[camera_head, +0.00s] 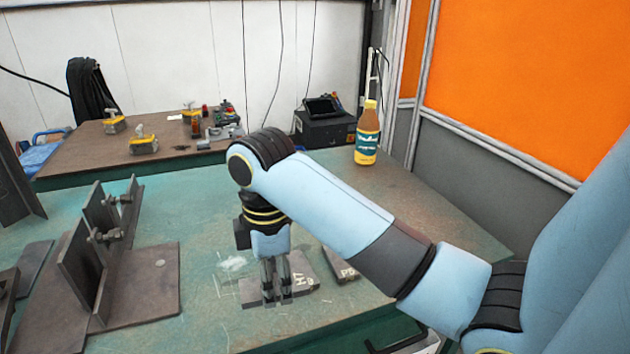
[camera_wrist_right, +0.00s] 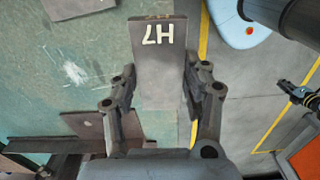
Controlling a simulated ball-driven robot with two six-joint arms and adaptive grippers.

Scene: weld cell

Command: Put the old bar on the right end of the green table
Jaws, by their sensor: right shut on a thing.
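A flat grey steel bar with white characters that look like H7 (camera_head: 300,281) is at the front edge of the green table (camera_head: 205,270). My right gripper (camera_head: 276,290) points down and is shut on this bar. In the right wrist view the bar (camera_wrist_right: 158,65) stands between the two fingers (camera_wrist_right: 160,105), its marking upside down. I cannot tell whether it touches the table top. A second grey bar with a white marking (camera_head: 341,266) lies just right of it, partly behind my arm. My left gripper is not in view.
A dark steel fixture with upright plates and bolts (camera_head: 98,262) stands on the left. A yellow-capped bottle (camera_head: 367,135) stands at the table's back right. A brown table (camera_head: 85,152) with clamps is behind. The right end of the table looks mostly clear behind my arm.

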